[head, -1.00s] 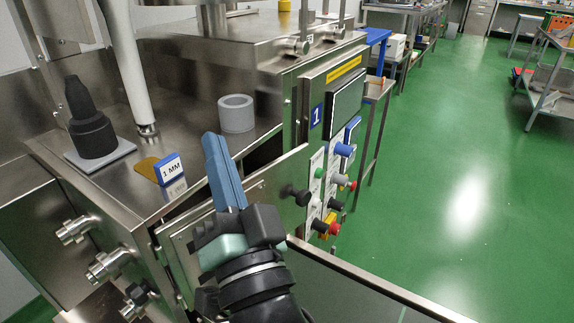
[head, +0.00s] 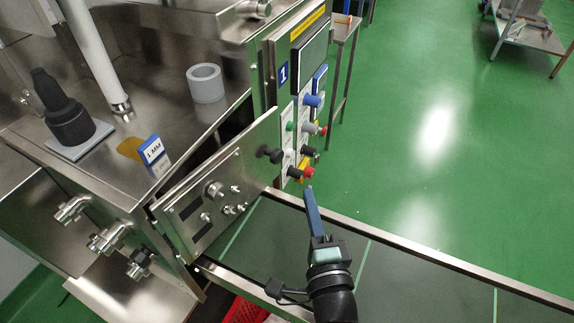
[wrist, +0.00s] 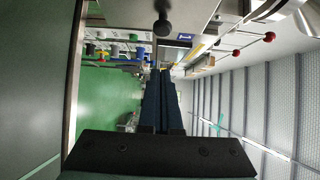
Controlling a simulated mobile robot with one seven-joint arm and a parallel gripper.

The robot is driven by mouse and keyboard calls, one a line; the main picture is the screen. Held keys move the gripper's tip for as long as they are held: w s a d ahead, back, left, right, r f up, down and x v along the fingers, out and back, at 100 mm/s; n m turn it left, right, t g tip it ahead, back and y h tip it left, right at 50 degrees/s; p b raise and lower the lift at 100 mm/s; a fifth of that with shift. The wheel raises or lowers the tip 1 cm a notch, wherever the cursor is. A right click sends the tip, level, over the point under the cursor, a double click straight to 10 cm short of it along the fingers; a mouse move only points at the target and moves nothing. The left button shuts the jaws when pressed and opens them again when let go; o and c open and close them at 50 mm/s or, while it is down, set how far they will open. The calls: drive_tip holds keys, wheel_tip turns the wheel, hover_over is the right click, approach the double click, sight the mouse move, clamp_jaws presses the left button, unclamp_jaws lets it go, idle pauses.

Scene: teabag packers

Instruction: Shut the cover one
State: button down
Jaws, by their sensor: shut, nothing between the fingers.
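The cover (head: 232,172) is a steel panel on the front of the machine marked 1, with a black knob (head: 270,155) near its right end. In the wrist view, a black round knob (wrist: 162,27) shows beyond the fingertips (wrist: 160,72).
A dark green conveyor belt (head: 410,270) with steel rails runs under my gripper. Buttons and a red knob (head: 295,173) sit on the control panel right of the cover. A blue "1 MM" sign (head: 151,149), grey ring (head: 206,83) and black cone (head: 68,122) stand on the machine top.

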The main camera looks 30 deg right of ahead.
drive_tip(key=w+d+p, duration=0.1)
drive_tip(key=w+p, duration=0.1)
drive_tip(key=w, duration=0.7)
drive_tip(key=shift+p, duration=0.35)
drive_tip(key=shift+w, duration=0.1)
